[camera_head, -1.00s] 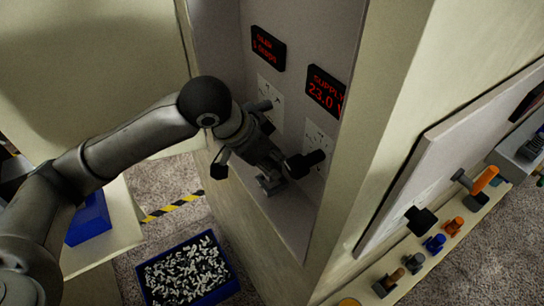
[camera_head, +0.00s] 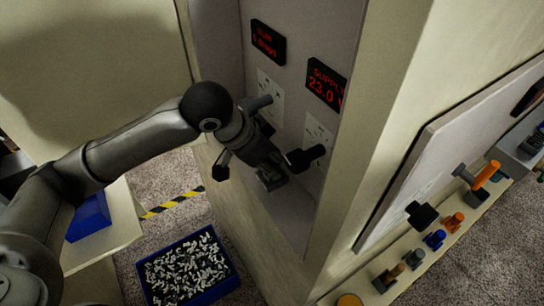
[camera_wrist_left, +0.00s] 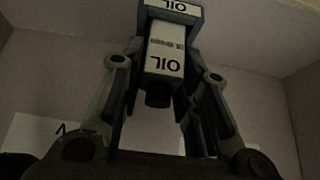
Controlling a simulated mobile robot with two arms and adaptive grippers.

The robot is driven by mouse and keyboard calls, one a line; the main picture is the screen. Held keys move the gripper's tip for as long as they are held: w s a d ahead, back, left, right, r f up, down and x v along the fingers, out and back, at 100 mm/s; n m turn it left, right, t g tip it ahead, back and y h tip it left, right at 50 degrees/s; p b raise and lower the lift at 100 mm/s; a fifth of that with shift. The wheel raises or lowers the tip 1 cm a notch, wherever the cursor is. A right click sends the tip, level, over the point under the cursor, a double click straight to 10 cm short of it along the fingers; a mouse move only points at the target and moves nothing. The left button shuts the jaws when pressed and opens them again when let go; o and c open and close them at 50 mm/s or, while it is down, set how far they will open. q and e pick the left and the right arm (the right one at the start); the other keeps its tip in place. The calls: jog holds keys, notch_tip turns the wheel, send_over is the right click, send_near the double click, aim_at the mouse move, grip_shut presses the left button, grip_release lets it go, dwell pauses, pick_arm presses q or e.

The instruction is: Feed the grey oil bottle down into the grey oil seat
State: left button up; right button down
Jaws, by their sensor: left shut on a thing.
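My left gripper (camera_head: 264,170) reaches into the alcove, pointing down at its floor. In the left wrist view, its fingers are shut on the grey oil bottle (camera_wrist_left: 165,65), which has a white OIL label and a dark cap facing the camera. The grey oil seat (camera_wrist_left: 172,9), with its own OIL plate, shows at the top, right at the bottle's far end. The bottle lines up with the seat, but I cannot tell how deep it sits. In the head view, the hand mostly hides both. My right gripper is not in view.
Two red-lit displays (camera_head: 326,86) and pale sockets (camera_head: 270,92) are on the alcove's back wall. The alcove's side wall (camera_head: 385,130) stands close on the right. A blue bin (camera_head: 232,285) of small parts is on the floor below. A shelf on the right holds several coloured pieces.

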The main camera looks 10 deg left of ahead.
pick_arm(q)
jog(key=shift+f, duration=0.55)
jog(key=o, duration=1.1)
jog(key=shift+r, duration=0.1)
jog(key=v, duration=1.1)
jog(key=shift+a+r, duration=0.2)
jog(key=shift+r, duration=0.15)
jog(key=shift+s, duration=0.15)
